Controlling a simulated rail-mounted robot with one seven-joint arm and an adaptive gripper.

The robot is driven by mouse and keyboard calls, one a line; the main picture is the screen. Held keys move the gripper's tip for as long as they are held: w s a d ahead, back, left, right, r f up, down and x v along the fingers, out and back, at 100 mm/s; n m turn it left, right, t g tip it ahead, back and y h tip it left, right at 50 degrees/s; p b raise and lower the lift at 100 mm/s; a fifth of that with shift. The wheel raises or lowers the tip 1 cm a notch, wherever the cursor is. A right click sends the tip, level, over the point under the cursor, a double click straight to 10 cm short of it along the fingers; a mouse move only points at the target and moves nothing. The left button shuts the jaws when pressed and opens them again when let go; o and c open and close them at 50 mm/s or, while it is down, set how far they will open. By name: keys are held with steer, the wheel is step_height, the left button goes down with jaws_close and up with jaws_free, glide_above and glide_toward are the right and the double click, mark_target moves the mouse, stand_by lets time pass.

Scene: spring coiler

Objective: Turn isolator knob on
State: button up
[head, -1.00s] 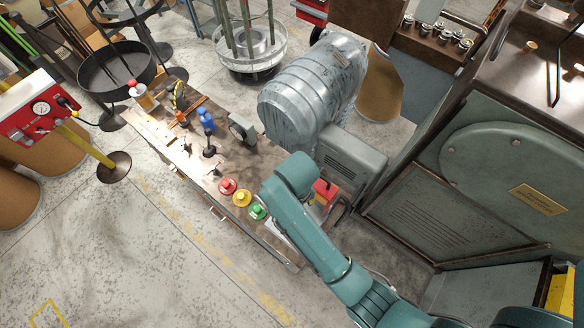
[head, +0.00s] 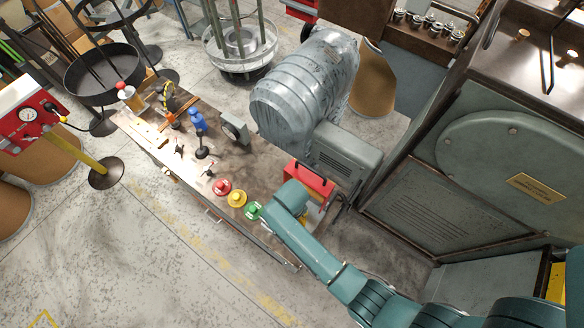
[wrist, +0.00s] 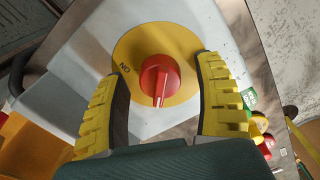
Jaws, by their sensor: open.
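The isolator knob (wrist: 159,80) is red with a raised grip bar and a pale pointer line. It sits in the middle of a round yellow plate (wrist: 190,40) on a pale panel. "ON" is printed on the plate to the left of the knob; the pointer line faces down toward my gripper, not at "ON". My gripper (wrist: 160,100) is open, its yellow ridged fingers on either side of the knob with gaps showing. In the head view my teal arm hides the knob and the gripper.
Red, yellow (head: 237,198) and green (head: 253,210) buttons stand on the bench beside my arm. A red box (head: 309,182) and a grey motor (head: 348,150) are close behind it. Blue-topped and other small items stand farther along the bench.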

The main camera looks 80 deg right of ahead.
jaws_close()
steer(key=shift+a+m+p, duration=0.1)
steer(key=shift+m+p, duration=0.25)
steer(key=shift+m, duration=0.05)
steer(key=m+p, duration=0.2)
steer(key=shift+r+m, duration=0.1)
steer(key=shift+m, duration=0.3)
steer(key=m+p, duration=0.2)
steer(key=m, duration=0.3)
steer(key=m+p, duration=0.1)
steer(key=m, duration=0.3)
steer(key=shift+m+p, duration=0.35)
steer(key=shift+m, duration=0.05)
steer(key=m, duration=0.4)
steer(key=shift+s+f+p, duration=0.1)
steer(key=shift+f+p, duration=0.1)
steer(key=shift+p, duration=0.2)
steer(key=shift+m, duration=0.4)
